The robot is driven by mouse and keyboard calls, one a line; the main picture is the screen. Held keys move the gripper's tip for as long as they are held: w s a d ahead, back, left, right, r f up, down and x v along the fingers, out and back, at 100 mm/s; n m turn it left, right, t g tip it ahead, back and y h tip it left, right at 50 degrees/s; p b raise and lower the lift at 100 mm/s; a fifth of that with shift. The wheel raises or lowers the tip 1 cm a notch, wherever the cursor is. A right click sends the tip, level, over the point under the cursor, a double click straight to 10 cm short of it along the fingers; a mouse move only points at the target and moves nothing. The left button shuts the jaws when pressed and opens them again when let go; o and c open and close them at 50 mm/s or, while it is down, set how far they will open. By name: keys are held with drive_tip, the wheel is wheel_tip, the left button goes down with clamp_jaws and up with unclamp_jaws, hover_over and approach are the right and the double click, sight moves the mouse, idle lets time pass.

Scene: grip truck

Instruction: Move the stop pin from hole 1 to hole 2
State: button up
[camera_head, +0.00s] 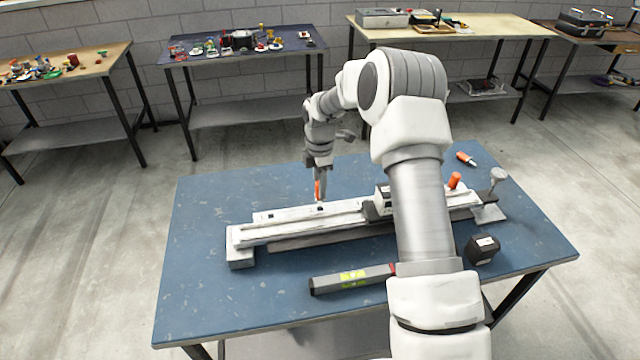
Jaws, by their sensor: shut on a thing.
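My gripper (320,188) points down over the left half of the pale rail (290,229) on the blue table. It is shut on the orange stop pin (317,190), which stands about upright between the fingers. The pin's lower end is at or just above a small dark spot on the rail's back strip. I cannot tell whether it is in a hole. Small dark marks show along this strip, but the hole numbers are too small to read.
A dark carriage (378,205) sits on the rail, partly behind my arm. An orange knob (454,180) rises at the rail's right end. A screwdriver (466,159), a black block (482,249) and a grey bar (350,279) lie around it. The table's left side is clear.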

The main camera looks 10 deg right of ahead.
drive_tip(key=shift+f+b, duration=1.15)
drive_tip(key=shift+f, duration=0.9)
drive_tip(key=o, duration=1)
drive_tip(key=shift+o, duration=0.2)
wheel_tip(320, 180, up, 18)
drive_tip(key=shift+f, duration=0.25)
